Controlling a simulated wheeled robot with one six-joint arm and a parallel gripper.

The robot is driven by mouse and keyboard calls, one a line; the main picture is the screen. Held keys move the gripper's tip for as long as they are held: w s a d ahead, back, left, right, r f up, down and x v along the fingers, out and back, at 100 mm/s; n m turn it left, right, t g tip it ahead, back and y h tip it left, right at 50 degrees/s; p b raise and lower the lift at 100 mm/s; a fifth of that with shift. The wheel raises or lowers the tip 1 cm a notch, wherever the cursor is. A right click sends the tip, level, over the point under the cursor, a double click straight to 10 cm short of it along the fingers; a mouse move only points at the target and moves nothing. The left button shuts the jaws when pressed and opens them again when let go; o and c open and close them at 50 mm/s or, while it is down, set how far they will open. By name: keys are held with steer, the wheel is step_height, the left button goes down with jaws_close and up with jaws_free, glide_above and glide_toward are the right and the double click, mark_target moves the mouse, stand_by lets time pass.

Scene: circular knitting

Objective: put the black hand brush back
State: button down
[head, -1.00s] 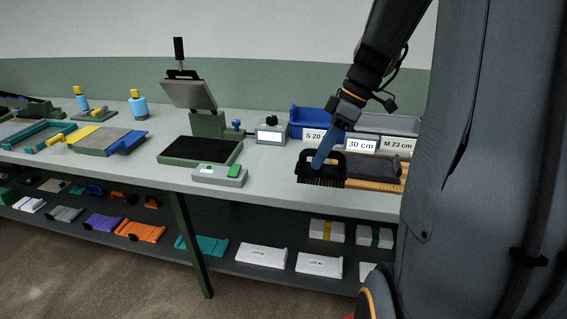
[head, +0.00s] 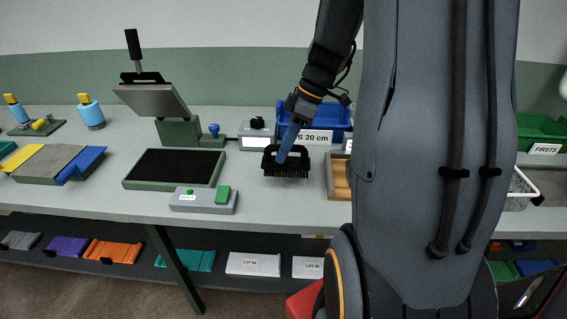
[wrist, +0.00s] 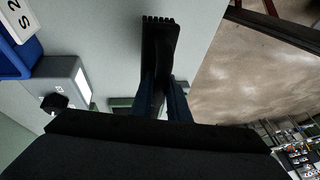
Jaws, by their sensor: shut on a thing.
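The black hand brush (head: 271,163) hangs from my gripper (head: 288,147), bristles down, over the grey worktop. Whether the bristles touch the worktop I cannot tell. The blue fingers are shut on the brush. In the wrist view the brush (wrist: 158,45) extends forward from between the fingers (wrist: 164,100), over the worktop's light surface. A wooden tray (head: 340,187) lies right of the brush, mostly hidden behind my own body.
A blue bin (head: 340,116) and a grey box with a black knob (head: 256,136) stand behind the brush. A control box with a green button (head: 203,200) and a heat press (head: 175,168) are left. The worktop (head: 270,203) before the brush is clear.

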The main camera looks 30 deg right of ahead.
mark_target(286, 161)
steer(key=shift+f+p, duration=0.55)
steer(key=shift+f, duration=1.85)
steer(key=shift+f, duration=0.15)
steer(key=c, duration=1.7)
jaws_free()
